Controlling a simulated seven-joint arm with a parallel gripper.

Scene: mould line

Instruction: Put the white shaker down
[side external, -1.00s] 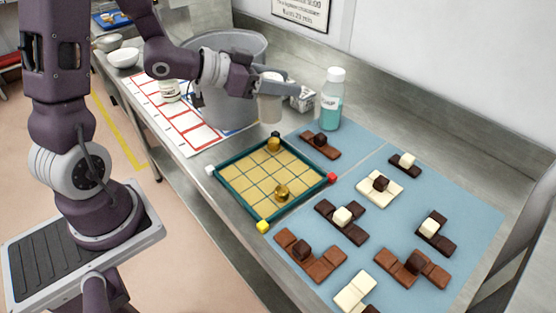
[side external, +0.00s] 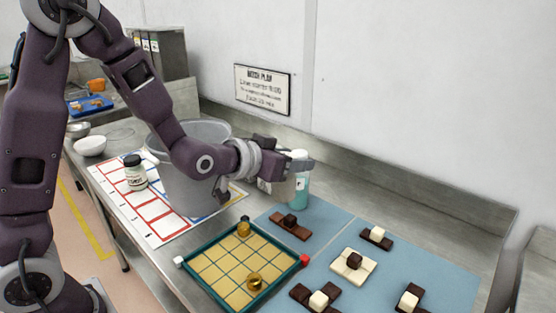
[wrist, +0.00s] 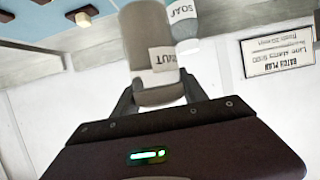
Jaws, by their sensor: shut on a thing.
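The white shaker (wrist: 147,42) is between the fingers of my gripper (wrist: 158,88) in the wrist view, part of its label showing. It looks greyish and upright, as its print runs the same way as that on the soap bottle (wrist: 184,28) beside it. In the side external view my gripper (side external: 290,165) is at the back of the counter, overlapping the soap bottle (side external: 301,186). The shaker (side external: 283,192) shows only partly below the gripper there. I cannot tell whether its base touches the counter.
A large grey bucket (side external: 183,185) stands left of my gripper, with a dark-lidded jar (side external: 135,172) on a red-marked sheet (side external: 152,212). In front are a green-rimmed grid board (side external: 215,258) and a blue mat (side external: 330,225) with chocolate pieces. The steel counter (side external: 410,210) is bare behind the mat.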

